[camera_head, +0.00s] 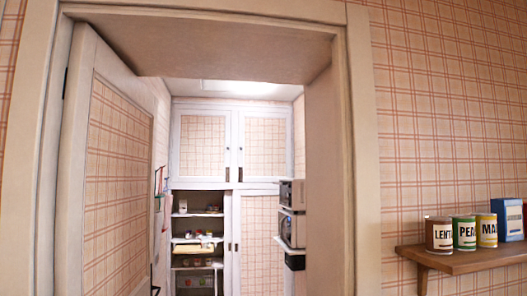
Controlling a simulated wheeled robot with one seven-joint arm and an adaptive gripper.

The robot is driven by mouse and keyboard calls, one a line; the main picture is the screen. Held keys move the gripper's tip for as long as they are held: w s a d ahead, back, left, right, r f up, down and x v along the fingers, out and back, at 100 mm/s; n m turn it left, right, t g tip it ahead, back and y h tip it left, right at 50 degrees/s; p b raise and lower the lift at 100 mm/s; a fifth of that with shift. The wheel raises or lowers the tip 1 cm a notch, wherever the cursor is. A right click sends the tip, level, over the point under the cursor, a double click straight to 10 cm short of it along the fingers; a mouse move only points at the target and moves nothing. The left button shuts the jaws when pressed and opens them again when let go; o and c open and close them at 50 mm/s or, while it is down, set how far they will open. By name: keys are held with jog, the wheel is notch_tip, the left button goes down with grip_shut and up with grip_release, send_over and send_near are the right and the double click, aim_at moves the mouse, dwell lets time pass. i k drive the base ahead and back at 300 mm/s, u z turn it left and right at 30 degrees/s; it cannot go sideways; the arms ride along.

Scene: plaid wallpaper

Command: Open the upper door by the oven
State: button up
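Through a doorway, a white cupboard with plaid panels stands at the back of a small room. Its upper part has a left upper door (202,146) and a right upper door (265,147), both shut. Dark handles (240,174) sit near where these doors meet. An oven-like appliance (292,229) stands at the right of the room, below and beside the right upper door, with another boxy appliance (292,193) on top. The doorway frame partly hides both appliances. My gripper is not in view.
The room door (105,170) stands open at the left. The doorway frame (330,180) bounds the opening at right. Open lower shelves (196,240) hold items beside a shut lower plaid door (260,245). A wall shelf (465,261) with several cans juts out at right.

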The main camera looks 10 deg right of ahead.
aim_at(265, 139)
jog(key=u, duration=0.05)
jog(key=i, duration=6.2)
jog(key=u, duration=0.3)
jog(key=i, duration=0.4)
jog(key=z, duration=1.6)
